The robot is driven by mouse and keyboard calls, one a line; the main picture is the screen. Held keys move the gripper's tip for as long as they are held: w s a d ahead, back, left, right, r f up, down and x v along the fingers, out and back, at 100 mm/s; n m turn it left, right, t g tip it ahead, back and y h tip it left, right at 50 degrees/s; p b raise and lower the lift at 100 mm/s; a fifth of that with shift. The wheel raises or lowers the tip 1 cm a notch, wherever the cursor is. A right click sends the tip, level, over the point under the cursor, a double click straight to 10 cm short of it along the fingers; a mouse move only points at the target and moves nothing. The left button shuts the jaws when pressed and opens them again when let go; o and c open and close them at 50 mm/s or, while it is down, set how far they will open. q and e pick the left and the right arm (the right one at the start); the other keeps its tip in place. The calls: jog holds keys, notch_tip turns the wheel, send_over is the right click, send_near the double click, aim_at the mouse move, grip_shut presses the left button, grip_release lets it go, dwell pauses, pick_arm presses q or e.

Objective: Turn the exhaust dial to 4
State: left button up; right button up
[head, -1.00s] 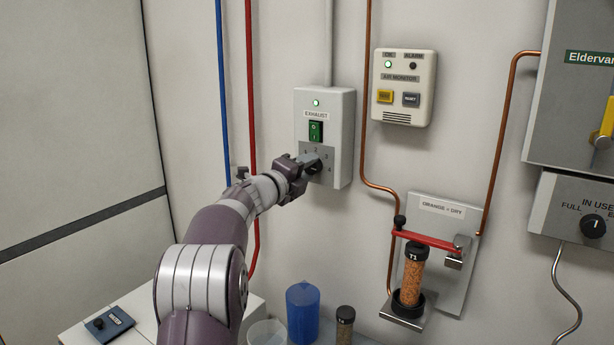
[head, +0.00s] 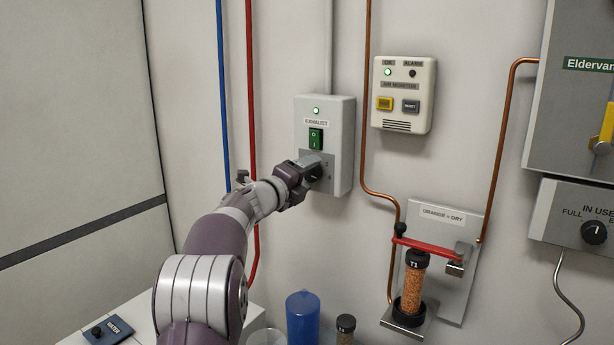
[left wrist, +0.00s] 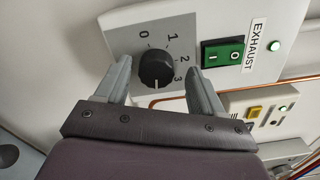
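The exhaust dial (left wrist: 156,70) is a round black knob on a grey plate, with 0, 1, 2 and 3 printed around it. The dial sits low on the white exhaust box (head: 341,142), below a green switch (head: 316,139). My left gripper (left wrist: 159,68) is open, one finger on each side of the knob; clear gaps show between them. In the head view my left gripper (head: 312,168) covers most of the dial. My right gripper is not in view.
A green light (head: 316,111) glows on the exhaust box. Blue and red pipes (head: 252,100) run left of it, a copper pipe (head: 365,110) right of it. The air monitor (head: 402,95) and an orange-filled column (head: 413,285) are to the right. A blue cup (head: 302,318) stands below.

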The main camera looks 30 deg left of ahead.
pick_arm(q)
jog(key=shift+s+f, duration=0.1)
jog(key=shift+s, duration=0.05)
jog(key=s+b, duration=0.1)
jog(key=s, duration=1.1)
jog(key=shift+s+a+b, duration=0.25)
jog(key=shift+a+b, duration=0.05)
jog(key=shift+a, duration=0.1)
jog(key=shift+w, duration=0.1)
